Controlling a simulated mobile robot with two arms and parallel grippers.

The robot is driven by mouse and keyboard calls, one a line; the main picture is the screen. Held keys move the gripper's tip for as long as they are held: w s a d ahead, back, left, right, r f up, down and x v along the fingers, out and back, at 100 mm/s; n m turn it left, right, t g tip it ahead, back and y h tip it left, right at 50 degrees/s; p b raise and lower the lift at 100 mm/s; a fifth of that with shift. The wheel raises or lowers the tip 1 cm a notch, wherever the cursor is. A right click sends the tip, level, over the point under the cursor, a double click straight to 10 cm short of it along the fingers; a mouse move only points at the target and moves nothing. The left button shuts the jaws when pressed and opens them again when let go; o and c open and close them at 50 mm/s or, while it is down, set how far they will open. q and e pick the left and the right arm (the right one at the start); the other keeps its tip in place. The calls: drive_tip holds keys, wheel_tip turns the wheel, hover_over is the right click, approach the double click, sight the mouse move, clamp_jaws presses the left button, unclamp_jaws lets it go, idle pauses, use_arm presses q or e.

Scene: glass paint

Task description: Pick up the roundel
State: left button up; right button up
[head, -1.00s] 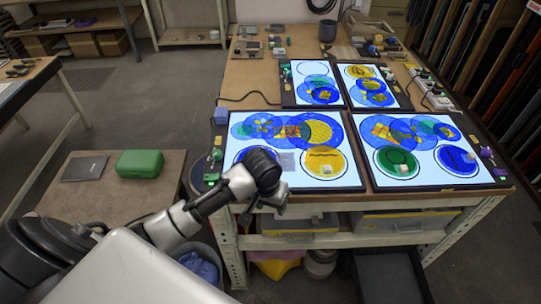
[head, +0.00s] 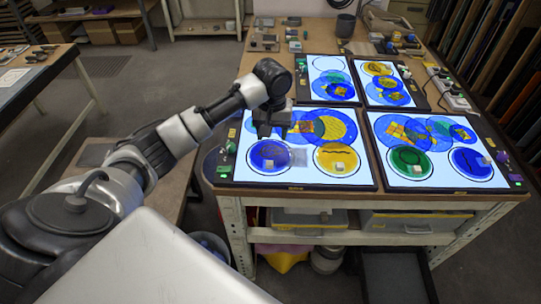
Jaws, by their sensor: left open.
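Several roundels lie on the lit panels. On the near left panel (head: 289,182) are a dark blue roundel (head: 264,161) and a yellow roundel (head: 330,154), the yellow one with a small pale block on it. On the near right panel (head: 440,182) are a green roundel (head: 401,156) and another blue roundel (head: 463,160). A further yellow roundel (head: 378,68) is on the far right panel. My left gripper (head: 265,132) is open, pointing down over the near left panel just beyond the dark blue roundel, and hides some overlapping blue discs. My right gripper is out of view.
The far left panel (head: 322,58) has a pale empty ring at its top. Small coloured items line the panel edges. A dark cup (head: 345,25) and loose tools stand at the table's back. A power strip (head: 455,98) lies at the right edge.

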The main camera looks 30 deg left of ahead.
use_arm(q)
hover_over(270, 160)
drive_tip(key=f, duration=0.5)
drive_tip(key=shift+w+d+f+p, duration=0.1)
drive_tip(key=shift+w+f+p, duration=0.1)
drive_tip(key=shift+p, duration=0.1)
drive_tip(key=f, duration=0.1)
drive_tip(key=f+p, duration=0.1)
drive_tip(key=f, duration=0.2)
drive_tip(key=shift+s+f, duration=0.1)
drive_tip(key=shift+s, duration=0.2)
drive_tip(key=shift+f, duration=0.45)
drive_tip(key=c, duration=0.9)
clamp_jaws()
drive_tip(key=shift+r, duration=0.15)
